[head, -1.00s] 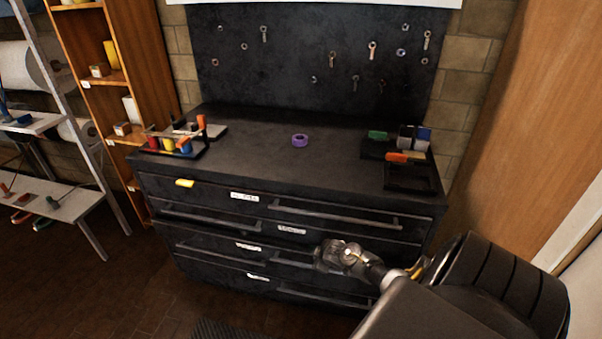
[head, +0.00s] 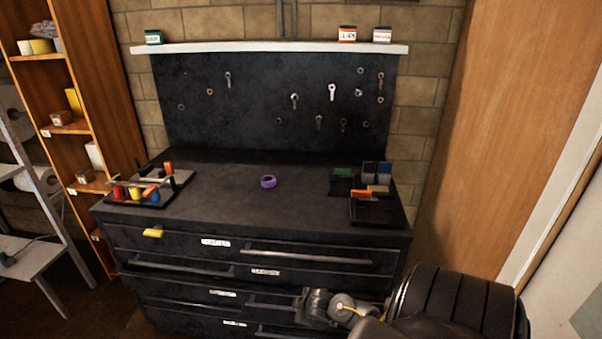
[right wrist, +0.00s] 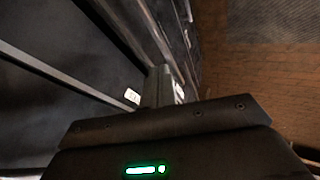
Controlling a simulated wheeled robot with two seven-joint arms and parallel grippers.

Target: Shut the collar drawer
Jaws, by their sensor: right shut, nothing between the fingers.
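The black drawer cabinet (head: 262,230) stands ahead, with several drawers, bar handles and white labels too small to read. I cannot tell which label names the collar drawer. The second drawer (head: 330,276) seems to stand slightly proud of the top one, but I cannot be sure. My right gripper (head: 308,304) is shut and empty in front of the lower drawers, at the right half. In the right wrist view the gripper (right wrist: 166,86) is close to a dark drawer front (right wrist: 60,110) with a handle bar and label; contact is unclear. My left gripper is not in view.
The cabinet top holds a purple ring (head: 268,182), a tray of coloured parts (head: 172,196) at left and black bins (head: 376,212) at right. Brick-coloured floor (right wrist: 255,80) lies beside the cabinet.

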